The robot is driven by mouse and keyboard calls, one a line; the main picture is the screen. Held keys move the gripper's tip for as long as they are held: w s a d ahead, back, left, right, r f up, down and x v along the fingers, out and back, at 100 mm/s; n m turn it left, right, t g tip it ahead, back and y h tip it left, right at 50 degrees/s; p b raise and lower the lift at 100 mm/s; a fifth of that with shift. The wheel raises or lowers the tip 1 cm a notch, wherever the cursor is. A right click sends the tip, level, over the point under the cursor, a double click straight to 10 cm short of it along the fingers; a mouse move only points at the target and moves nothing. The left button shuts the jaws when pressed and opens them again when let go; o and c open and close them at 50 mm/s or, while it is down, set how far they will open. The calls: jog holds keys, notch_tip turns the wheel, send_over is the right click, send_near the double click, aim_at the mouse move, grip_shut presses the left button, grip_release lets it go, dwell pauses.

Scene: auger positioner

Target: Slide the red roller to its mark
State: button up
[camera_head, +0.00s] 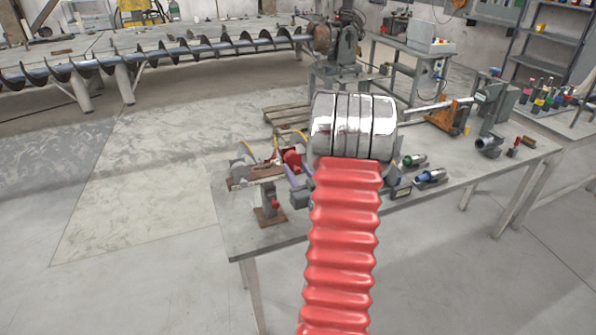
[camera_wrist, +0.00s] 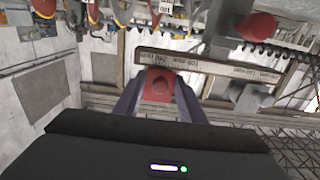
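A red rounded piece (camera_wrist: 160,84), which looks like the red roller, sits between the two purple fingers of my gripper (camera_wrist: 159,92) in the wrist view. The fingers stand apart on either side of it; I cannot tell whether they touch it. In the head view a red piece (camera_head: 291,159) shows left of my metal wrist, beside a purple finger (camera_head: 294,179). A long brown-framed bar with small printed labels (camera_wrist: 230,71) lies just past the fingertips in the wrist view. I cannot make out the mark. My red sleeved arm and wrist hide part of the bench.
The grey workbench (camera_head: 250,236) holds a small brown stand (camera_head: 268,202), a green-ended tool (camera_head: 413,161), a blue-ended tool (camera_head: 430,176) and a grey pipe fitting (camera_head: 488,146). The bench's front left corner is bare. A long auger (camera_head: 160,56) stands behind, with open floor between.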

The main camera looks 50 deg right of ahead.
grip_shut()
dwell(0.4)
